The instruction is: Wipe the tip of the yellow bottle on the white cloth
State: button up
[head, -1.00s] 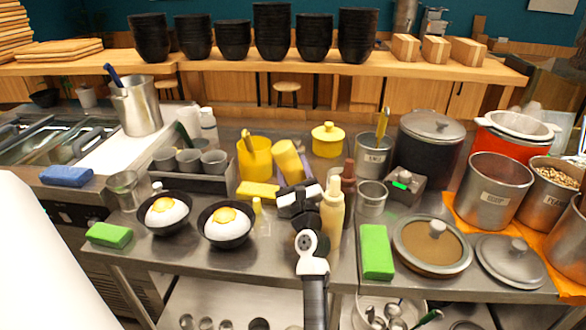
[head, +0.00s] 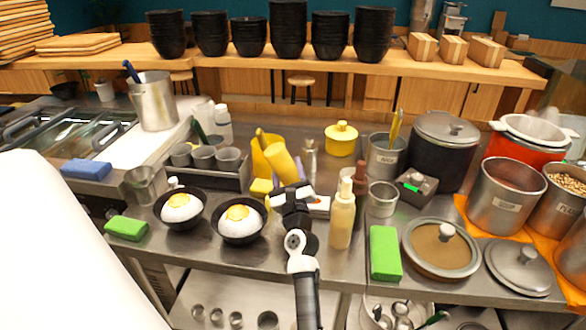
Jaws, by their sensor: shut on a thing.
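The yellow bottle (head: 283,164) is tilted, its broad end up and to the left. Its lower end meets my gripper (head: 291,197), which is shut on it above the steel counter. The bottle's tip is hidden or too small to make out.
Two black bowls with egg-topped white food (head: 239,220) stand left of my gripper. A cream squeeze bottle (head: 342,216) stands close on the right. A yellow container (head: 262,148) is behind the yellow bottle. Green blocks (head: 385,253) lie on the counter.

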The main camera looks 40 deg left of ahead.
aim_at(286, 154)
jog(key=shift+s+a+f, duration=0.3)
jog(key=shift+a+f, duration=0.1)
jog(key=shift+f, duration=0.25)
jog(key=r+p, duration=0.2)
jog(key=shift+w+a+p, duration=0.2)
jog(key=shift+a+p, duration=0.1)
jog(key=shift+c, duration=0.7)
jog(key=r+p, duration=0.2)
jog(key=r, duration=0.1)
jog(key=shift+w+d, duration=0.1)
jog(key=shift+d, duration=0.2)
jog(key=shift+c, duration=0.2)
jog(key=shift+w+r+p, duration=0.1)
jog(key=shift+r+p, duration=0.2)
jog(key=shift+r, duration=0.4)
jog(key=shift+d, duration=0.1)
jog(key=shift+f, duration=0.1)
jog(key=shift+f+b, duration=1.4)
jog(key=shift+f, duration=0.2)
jog(key=shift+f+b, duration=0.5)
jog(key=shift+f, duration=0.2)
